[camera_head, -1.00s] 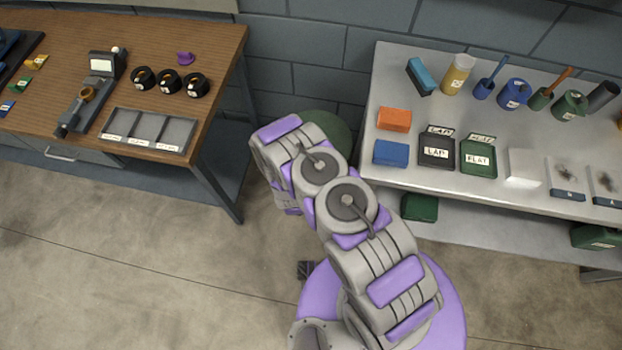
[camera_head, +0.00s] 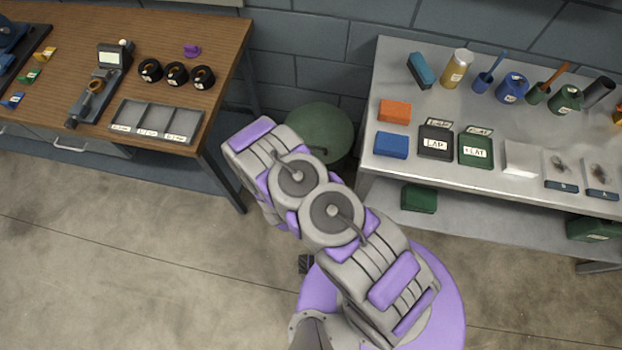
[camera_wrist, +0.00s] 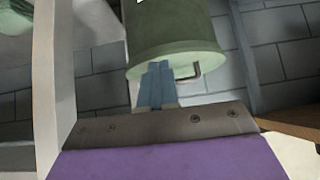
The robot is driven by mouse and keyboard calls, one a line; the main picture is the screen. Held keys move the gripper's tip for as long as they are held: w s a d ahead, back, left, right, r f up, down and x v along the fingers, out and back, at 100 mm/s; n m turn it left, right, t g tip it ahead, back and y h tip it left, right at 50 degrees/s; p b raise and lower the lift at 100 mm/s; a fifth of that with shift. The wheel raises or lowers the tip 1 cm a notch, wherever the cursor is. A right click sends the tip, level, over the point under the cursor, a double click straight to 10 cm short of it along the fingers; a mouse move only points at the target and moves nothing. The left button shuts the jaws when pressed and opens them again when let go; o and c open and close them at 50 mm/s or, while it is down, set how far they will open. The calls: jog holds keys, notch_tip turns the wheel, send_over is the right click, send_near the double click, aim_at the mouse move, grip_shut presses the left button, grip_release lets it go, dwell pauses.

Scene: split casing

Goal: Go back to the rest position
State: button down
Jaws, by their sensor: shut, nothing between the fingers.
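My arm stretches over the gap between the two tables in the head view, its elbow at the left; the fingers are hidden there. In the wrist view my gripper (camera_wrist: 156,82) shows as two blue-grey fingers pressed together, shut and empty. A green drum (camera_wrist: 175,40) stands beyond the fingertips in that view; I cannot tell whether they touch it. The drum's round top (camera_head: 320,132) also shows in the head view, on the floor between the tables and partly behind my arm.
The wooden table (camera_head: 215,50) at left holds a tray (camera_head: 125,112), black rings (camera_head: 176,74) and a gauge fixture (camera_head: 95,92). The grey bench (camera_head: 490,190) at right holds bottles, brushes and boxes such as the orange block (camera_head: 394,111). The floor at lower left is clear.

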jog(key=shift+s+a+r, duration=0.15)
jog(key=shift+s+a, duration=0.15)
jog(key=shift+s, duration=0.2)
notch_tip(320, 180, up, 28)
jog(key=w+a+g+y, duration=0.2)
jog(key=g+y, duration=0.1)
jog(key=g, duration=0.3)
jog(key=s+d+r+n+g, duration=0.1)
jog(key=s+d+r+g, duration=0.1)
jog(key=s+d+r, duration=0.6)
jog(key=s+d+r+n+g+h+b, duration=0.1)
jog(key=s+d+r+g, duration=0.1)
jog(key=s+d+r, duration=0.7)
jog(key=s+r, duration=0.5)
jog(key=s, duration=0.2)
jog(key=shift+s+r+h, duration=0.2)
jog(key=shift+s+h, duration=0.05)
jog(key=shift+h, duration=0.05)
jog(key=shift+d, duration=0.1)
